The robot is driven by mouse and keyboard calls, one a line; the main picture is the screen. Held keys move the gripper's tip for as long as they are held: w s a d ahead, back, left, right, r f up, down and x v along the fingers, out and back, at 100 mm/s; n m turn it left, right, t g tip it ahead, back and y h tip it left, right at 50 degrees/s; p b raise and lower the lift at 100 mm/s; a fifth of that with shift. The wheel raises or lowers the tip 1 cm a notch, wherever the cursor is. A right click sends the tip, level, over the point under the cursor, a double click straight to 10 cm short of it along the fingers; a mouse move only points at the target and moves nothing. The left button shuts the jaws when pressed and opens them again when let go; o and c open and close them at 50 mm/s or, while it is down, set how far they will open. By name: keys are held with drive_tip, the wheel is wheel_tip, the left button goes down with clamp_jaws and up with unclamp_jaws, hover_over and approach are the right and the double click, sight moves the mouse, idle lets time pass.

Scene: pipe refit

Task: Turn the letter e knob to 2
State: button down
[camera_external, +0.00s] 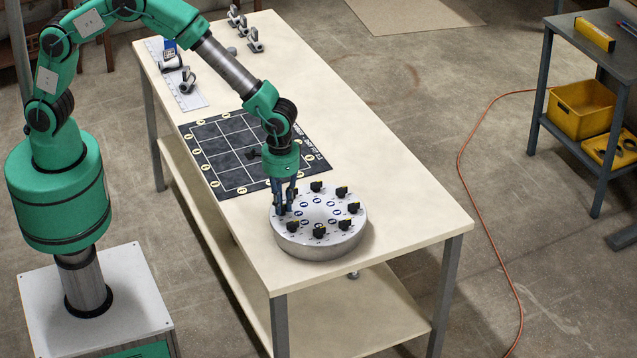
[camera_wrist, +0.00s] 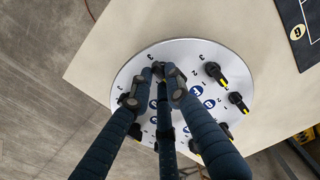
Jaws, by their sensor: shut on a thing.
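A round silver knob panel (camera_external: 318,244) sits near the front corner of the workbench. Several black knobs with yellow marks stand in a ring on its top, such as one at the right (camera_external: 353,208). Blue round badges (camera_external: 318,201) lie inside the ring; their letters are too small to read surely. My gripper (camera_external: 284,207) points down at the panel's left side, shut on one knob. In the wrist view the fingertips (camera_wrist: 160,82) close around this knob and mostly hide it, so its letter and pointer setting cannot be told. Printed numbers 1, 2 and 3 show near the panel's rim (camera_wrist: 178,45).
Neighbouring knobs (camera_wrist: 214,72) stand close to my fingers. A black grid mat (camera_external: 222,150) lies behind the panel on the workbench (camera_external: 375,160). Small clamp-like parts (camera_external: 253,40) stand at the far end. The bench right of the panel is clear.

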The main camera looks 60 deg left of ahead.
drive_tip(key=m+p, duration=0.2)
drive_tip(key=m, duration=0.3)
drive_tip(key=shift+s+r+m, duration=0.1)
drive_tip(key=shift+s+m, duration=0.05)
drive_tip(key=shift+m, duration=0.15)
drive_tip(key=m+p, duration=0.2)
drive_tip(key=m, duration=0.4)
drive_tip(key=shift+a, duration=0.1)
drive_tip(key=m+p, duration=0.1)
drive_tip(key=m, duration=0.5)
drive_tip(key=shift+s+a, duration=0.1)
drive_tip(key=m, duration=0.5)
drive_tip(key=shift+a+m+p, duration=0.1)
drive_tip(key=shift+m+p, duration=0.2)
drive_tip(key=shift+m, duration=0.1)
drive_tip(key=c, duration=1.7)
unclamp_jaws()
drive_tip(key=shift+o, duration=0.2)
